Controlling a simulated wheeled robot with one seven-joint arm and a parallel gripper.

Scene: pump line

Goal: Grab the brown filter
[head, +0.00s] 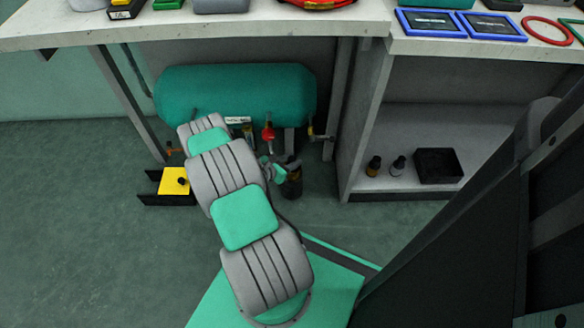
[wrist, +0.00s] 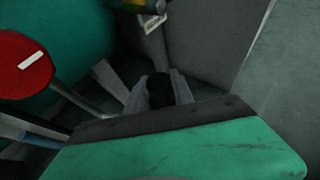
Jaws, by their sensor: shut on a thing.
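The rest of the filter is hidden there by the green and dark part of my wrist. I cannot tell whether it touches the floor.
The teal tank (head: 236,92) lies behind, with a red valve handle (head: 268,133) close to my gripper; the handle looms left in the wrist view (wrist: 24,64). A yellow block (head: 174,181) sits left. Two small bottles and a black tray (head: 438,166) stand on the right shelf.

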